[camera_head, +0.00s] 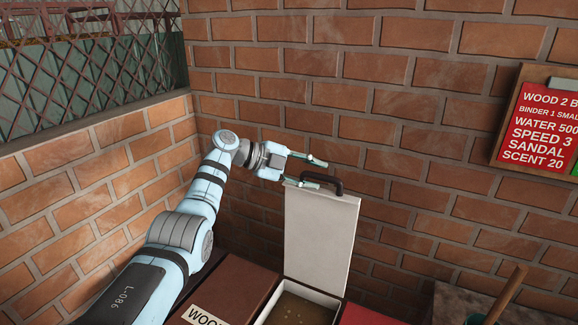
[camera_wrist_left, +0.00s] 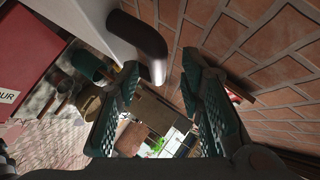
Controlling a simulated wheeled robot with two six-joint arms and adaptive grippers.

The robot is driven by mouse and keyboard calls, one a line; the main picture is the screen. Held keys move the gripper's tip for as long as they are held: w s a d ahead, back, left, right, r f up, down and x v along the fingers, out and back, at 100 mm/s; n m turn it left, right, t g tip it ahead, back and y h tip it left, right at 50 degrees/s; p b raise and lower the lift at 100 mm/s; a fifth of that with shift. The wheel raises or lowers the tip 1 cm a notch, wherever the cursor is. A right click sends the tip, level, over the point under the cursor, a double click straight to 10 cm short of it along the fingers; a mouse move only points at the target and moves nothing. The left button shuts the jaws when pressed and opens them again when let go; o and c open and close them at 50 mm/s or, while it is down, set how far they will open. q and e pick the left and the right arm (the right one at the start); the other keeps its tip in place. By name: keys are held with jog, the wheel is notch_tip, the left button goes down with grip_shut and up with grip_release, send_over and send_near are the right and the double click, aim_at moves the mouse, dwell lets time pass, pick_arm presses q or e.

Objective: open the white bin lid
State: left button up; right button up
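The white bin lid (camera_head: 320,235) stands upright on its rear edge, with a dark curved handle (camera_head: 337,184) at its top. The bin (camera_head: 333,298) below is open and shows brownish contents. My left gripper (camera_head: 321,174) is beside the handle at the lid's top edge, its fingers spread apart and nothing gripped. In the left wrist view the lid (camera_wrist_left: 85,20) and handle (camera_wrist_left: 150,48) are close to the left finger of the open gripper (camera_wrist_left: 162,78). I cannot tell whether that finger touches the handle. My right gripper is not in view.
A brown lid labelled "WOO…" (camera_head: 235,290) is left of the open bin, and a red lid (camera_head: 370,316) is right of it. A brick wall (camera_head: 420,150) rises close behind. A red sign (camera_head: 540,125) hangs at right. A wooden handle (camera_head: 507,293) sticks up at lower right.

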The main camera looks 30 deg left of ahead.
pick_arm(q)
jog(key=v, duration=0.8)
jog(key=shift+s+a+r, duration=0.25)
jog(key=shift+w, duration=0.1)
